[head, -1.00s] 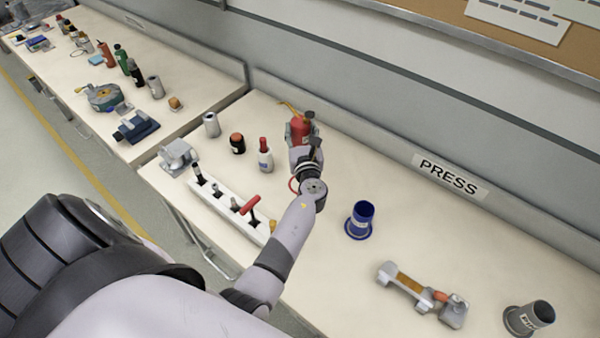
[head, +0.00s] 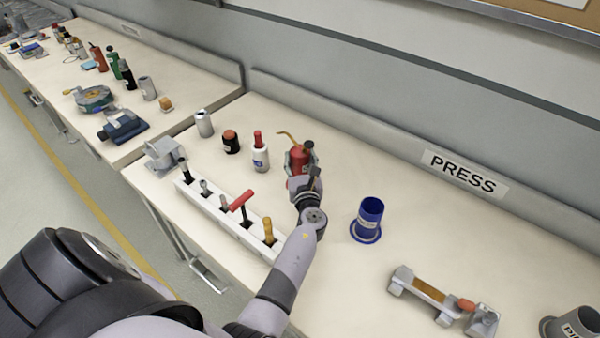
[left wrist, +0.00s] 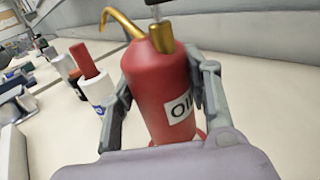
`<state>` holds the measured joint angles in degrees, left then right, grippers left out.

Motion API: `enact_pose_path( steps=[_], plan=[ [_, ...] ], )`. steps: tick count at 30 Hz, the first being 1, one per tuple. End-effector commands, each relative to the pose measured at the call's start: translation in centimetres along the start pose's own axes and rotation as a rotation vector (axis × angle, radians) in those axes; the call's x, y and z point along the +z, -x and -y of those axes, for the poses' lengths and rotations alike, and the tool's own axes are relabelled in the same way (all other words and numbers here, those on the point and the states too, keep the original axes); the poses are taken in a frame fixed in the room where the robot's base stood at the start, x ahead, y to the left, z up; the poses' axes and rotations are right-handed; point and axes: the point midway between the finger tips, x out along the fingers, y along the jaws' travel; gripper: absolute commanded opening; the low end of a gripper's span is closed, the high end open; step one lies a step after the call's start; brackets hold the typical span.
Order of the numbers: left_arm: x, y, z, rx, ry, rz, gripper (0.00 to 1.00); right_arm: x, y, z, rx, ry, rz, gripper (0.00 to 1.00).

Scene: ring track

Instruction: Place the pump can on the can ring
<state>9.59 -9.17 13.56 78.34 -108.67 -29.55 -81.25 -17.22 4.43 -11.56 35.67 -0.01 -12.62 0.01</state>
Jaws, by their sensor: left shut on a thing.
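The red pump can (head: 297,157) has a brass spout and stands upright at the back of the bench. My left gripper (head: 302,164) is shut on it, one finger on each side. In the left wrist view the can (left wrist: 158,95) fills the middle and shows part of a label reading "OI". A thin red edge, seemingly the can ring (head: 290,183), shows beside my wrist at the can's foot. My gripper hides most of it, so I cannot tell whether the can rests on it. My right gripper is out of view.
A white bottle with a red cap (head: 260,155) and a dark jar (head: 231,142) stand left of the can. A white tool rack (head: 228,222) lies in front. A blue cup (head: 368,218) stands to the right, with clear bench between.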

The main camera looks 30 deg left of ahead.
Motion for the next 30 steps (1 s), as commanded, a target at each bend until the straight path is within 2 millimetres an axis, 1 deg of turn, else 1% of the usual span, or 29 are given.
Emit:
enact_pose_path(
  steps=[1, 3, 6, 8, 16, 20, 21, 30],
  plan=[
    [-1.2, 0.0, 0.0, 0.0, 0.0, 0.0, 0.12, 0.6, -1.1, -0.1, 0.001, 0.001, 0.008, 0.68],
    [-2.3, 0.0, 0.0, 0.001, 0.0, 0.0, 0.12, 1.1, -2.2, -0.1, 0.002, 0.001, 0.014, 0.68],
    [-3.5, 0.0, 0.0, 0.001, 0.001, 0.0, 0.12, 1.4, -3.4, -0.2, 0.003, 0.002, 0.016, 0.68],
    [-3.8, 0.0, 0.0, 0.001, 0.001, 0.0, 0.12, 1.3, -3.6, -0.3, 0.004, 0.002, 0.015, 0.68],
    [-3.5, 0.0, 0.0, 0.0, 0.0, 0.001, 0.12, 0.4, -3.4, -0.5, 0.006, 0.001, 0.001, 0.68],
    [-4.0, 0.0, 0.0, 0.0, 0.0, 0.001, 0.12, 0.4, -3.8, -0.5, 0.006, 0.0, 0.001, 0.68],
    [-4.0, 0.0, 0.0, 0.0, -0.001, 0.0, 0.45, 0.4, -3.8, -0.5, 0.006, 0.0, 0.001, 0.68],
    [-4.0, 0.0, 0.0, 0.0, 0.0, -0.001, 0.65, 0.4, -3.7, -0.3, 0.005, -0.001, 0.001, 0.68]
  ],
)
